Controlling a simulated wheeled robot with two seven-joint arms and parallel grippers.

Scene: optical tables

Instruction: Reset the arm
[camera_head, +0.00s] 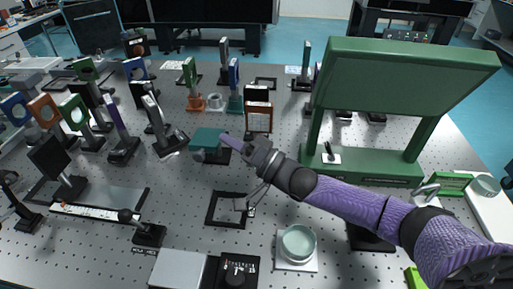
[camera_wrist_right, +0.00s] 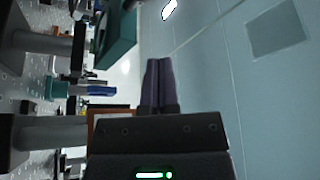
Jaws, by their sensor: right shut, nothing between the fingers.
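My right arm comes in from the right across the optical table (camera_head: 330,222) in the head view. Its right gripper (camera_head: 227,138) points left over the middle of the table, with its purple fingers together and empty. In the right wrist view the two purple fingers (camera_wrist_right: 159,82) lie side by side with no gap that I can see. A teal block-like part (camera_head: 206,137) shows just left of the fingertips in the head view; whether they touch I cannot tell. My left gripper is in neither view.
A large green frame (camera_head: 405,72) stands at the right, behind my right arm. Several mounted optics stand at the left and back, including an orange-based one (camera_head: 194,102). A black square frame (camera_head: 226,209) and a pale green round dish (camera_head: 298,243) lie in front.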

